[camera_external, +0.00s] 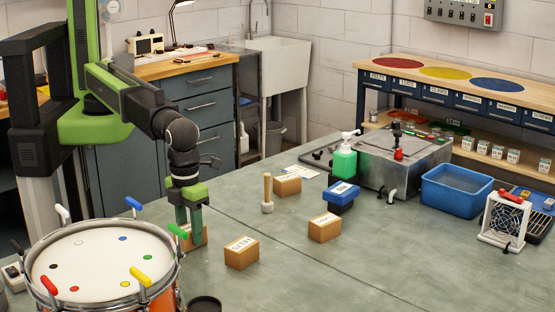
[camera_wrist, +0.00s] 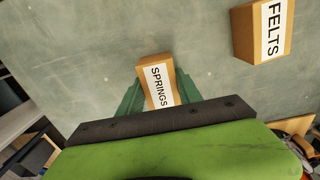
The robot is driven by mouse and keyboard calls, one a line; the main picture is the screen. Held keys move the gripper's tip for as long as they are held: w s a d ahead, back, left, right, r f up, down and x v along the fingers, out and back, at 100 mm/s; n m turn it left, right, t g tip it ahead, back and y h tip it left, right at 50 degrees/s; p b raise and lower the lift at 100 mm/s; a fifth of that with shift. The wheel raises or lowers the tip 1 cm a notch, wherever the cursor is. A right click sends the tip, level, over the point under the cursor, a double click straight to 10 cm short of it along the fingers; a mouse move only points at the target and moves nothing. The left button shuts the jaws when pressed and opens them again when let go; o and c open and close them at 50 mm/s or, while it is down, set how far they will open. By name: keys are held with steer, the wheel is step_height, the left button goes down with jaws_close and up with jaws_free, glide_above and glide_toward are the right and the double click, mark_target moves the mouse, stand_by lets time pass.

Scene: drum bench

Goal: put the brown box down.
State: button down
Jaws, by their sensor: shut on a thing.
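My gripper (camera_external: 190,226) points down just right of the drum and is shut on a brown box. The held brown box (camera_wrist: 156,84) bears a white label reading SPRINGS; the green fingers stand on either side of it. In the external view a part of this box (camera_external: 202,238) shows at the fingertips, low over the workbench. I cannot tell whether its underside touches the bench top. The gripper's dark and green body hides the lower part of the box in the wrist view.
A brown FELTS box (camera_external: 242,253) stands right of my gripper, also in the wrist view (camera_wrist: 262,32). The drum (camera_external: 100,262) with coloured clamps stands close at left. Two more brown boxes (camera_external: 324,228) (camera_external: 287,185), a wooden mallet (camera_external: 267,194) and a blue box (camera_external: 341,196) stand further right.

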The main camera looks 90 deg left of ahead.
mark_target(189, 227)
steer(key=shift+f, duration=0.15)
steer(key=c, duration=0.8)
jaws_free()
step_height(189, 227, up, 12)
steer(key=p, duration=1.2)
steer(key=shift+r, duration=0.2)
